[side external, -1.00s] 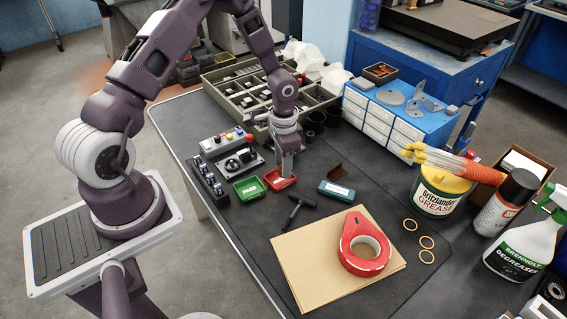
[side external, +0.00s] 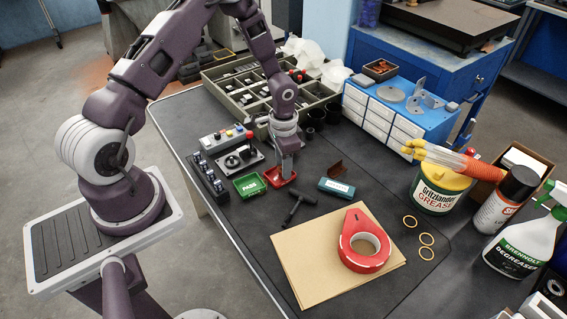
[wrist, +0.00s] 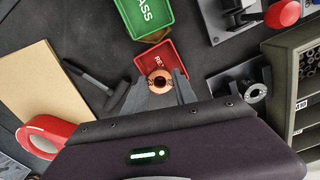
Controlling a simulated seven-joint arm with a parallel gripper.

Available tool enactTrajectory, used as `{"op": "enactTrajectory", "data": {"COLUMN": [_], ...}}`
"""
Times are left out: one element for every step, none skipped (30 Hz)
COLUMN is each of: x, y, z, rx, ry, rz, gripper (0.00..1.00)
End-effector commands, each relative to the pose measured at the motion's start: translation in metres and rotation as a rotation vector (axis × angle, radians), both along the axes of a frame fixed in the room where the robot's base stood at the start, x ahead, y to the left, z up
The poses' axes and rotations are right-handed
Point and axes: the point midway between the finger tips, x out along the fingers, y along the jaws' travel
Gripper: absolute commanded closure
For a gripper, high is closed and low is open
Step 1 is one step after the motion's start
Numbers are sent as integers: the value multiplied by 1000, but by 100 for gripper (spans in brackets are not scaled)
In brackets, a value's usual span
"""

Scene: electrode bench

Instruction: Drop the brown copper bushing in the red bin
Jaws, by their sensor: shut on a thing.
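The copper bushing (wrist: 160,81) is a small brown ring held between the two fingers of my gripper (wrist: 162,82) in the wrist view. The red bin (wrist: 147,62) lies just beyond and beneath it in that view, partly covered by the bushing and the fingers. In the side view my gripper (side external: 287,175) points down at the red bin (side external: 275,180), with its fingertips over the right part of the bin. I cannot tell how far the bushing is above the bin floor. The bushing is too small to make out in the side view.
The green PASS bin (side external: 249,185) stands directly left of the red bin. A control box with a red button (side external: 237,150) stands behind.

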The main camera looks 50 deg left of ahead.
Motion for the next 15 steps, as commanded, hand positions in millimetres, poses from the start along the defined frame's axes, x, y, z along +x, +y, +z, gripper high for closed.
{"op": "enactTrajectory", "data": {"x": [0,0,0,0,0,0,0,0,0,0,0,0,0,0,0], "y": [0,0,0,0,0,0,0,0,0,0,0,0,0,0,0], "z": [0,0,0,0,0,0,0,0,0,0,0,0,0,0,0], "rx": [0,0,0,0,0,0,0,0,0,0,0,0,0,0,0], "ry": [0,0,0,0,0,0,0,0,0,0,0,0,0,0,1], "rz": [0,0,0,0,0,0,0,0,0,0,0,0,0,0,0], "gripper": [100,100,100,100,100,59,53,47,42,42,42,42,42,42,42]}}
